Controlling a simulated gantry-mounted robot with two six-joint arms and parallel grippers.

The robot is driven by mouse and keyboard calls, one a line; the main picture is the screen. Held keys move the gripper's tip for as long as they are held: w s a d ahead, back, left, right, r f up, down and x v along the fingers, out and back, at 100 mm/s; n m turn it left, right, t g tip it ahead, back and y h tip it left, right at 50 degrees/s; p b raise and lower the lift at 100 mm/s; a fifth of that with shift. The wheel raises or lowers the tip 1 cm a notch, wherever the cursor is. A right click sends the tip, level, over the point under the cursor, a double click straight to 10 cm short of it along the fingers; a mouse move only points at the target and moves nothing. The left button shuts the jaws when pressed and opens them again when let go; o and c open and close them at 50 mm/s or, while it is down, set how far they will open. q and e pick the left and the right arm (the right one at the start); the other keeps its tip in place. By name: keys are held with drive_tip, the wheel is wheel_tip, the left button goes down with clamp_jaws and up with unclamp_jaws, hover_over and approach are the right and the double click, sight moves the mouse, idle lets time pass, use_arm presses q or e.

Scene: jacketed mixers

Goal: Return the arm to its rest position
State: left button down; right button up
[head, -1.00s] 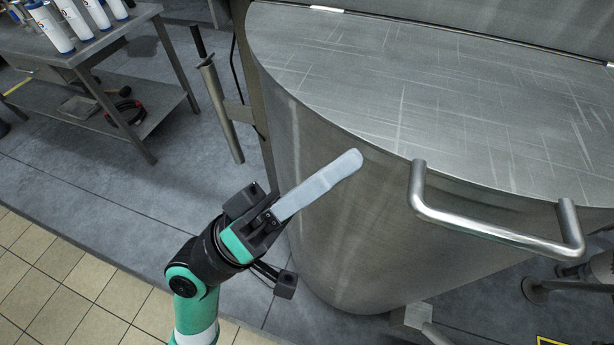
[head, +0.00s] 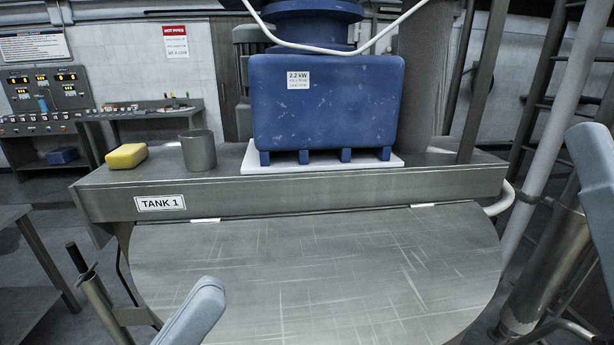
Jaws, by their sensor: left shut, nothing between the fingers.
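My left gripper (head: 195,314) shows at the bottom edge in the head view, left of the middle. Only its pale grey fingers are in sight, shut together with nothing between them. They overlap the near left part of the tank lid (head: 320,270) in the picture; I cannot tell the gap between them. The rest of the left arm is out of frame. A similar pale grey part at the right edge looks like my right gripper (head: 592,160); it is cut off, and its jaws cannot be made out.
A scratched steel lid lies flat on the tank marked TANK 1 (head: 160,203). Behind it, a ledge carries a yellow sponge (head: 126,156), a steel cup (head: 198,151) and a blue motor housing (head: 326,115). Pipes stand at the right. A steel table (head: 20,265) is at the left.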

use_arm(q)
wheel_tip(320, 180, up, 13)
drive_tip(key=a+m+t+y+p, duration=0.1)
drive_tip(key=a+t+y+p, duration=0.2)
drive_tip(key=t+y, duration=0.15)
drive_tip(key=w+a+r+n+t+y, duration=0.2)
drive_tip(key=a+n+t+y, duration=0.55)
drive_tip(key=y, duration=0.75)
wheel_tip(320, 180, up, 38)
drive_tip(key=m+g+p, duration=0.1)
drive_tip(key=p, duration=3.6)
drive_tip(key=shift+w+p, duration=0.3)
drive_tip(key=shift+p, duration=0.1)
use_arm(e)
wheel_tip(320, 180, up, 44)
use_arm(q)
drive_tip(key=shift+a, duration=0.1)
